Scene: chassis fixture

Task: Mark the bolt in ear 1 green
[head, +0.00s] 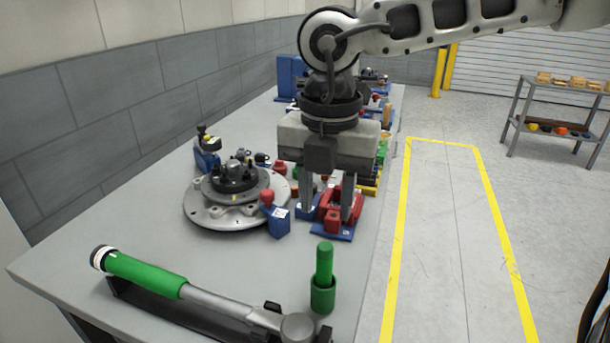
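A round grey metal fixture (204,213) with a dark hub (235,178) stands on the bench at centre left. Ears and bolts around its hub are too small to tell apart, and I cannot read which is ear 1. A green marker-like cylinder (324,262) stands upright in a green cup (323,296) near the front right of the bench. My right gripper (328,212) points down behind the green cup and right of the fixture. Its fingers are apart, over or beside a red block on a blue base (333,222). My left gripper is not in view.
A torque wrench with a green handle (147,274) lies in a dark cradle along the bench (225,258) front. A blue block with a red knob (277,219) stands at the fixture's right edge. Several coloured parts crowd the bench behind my gripper.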

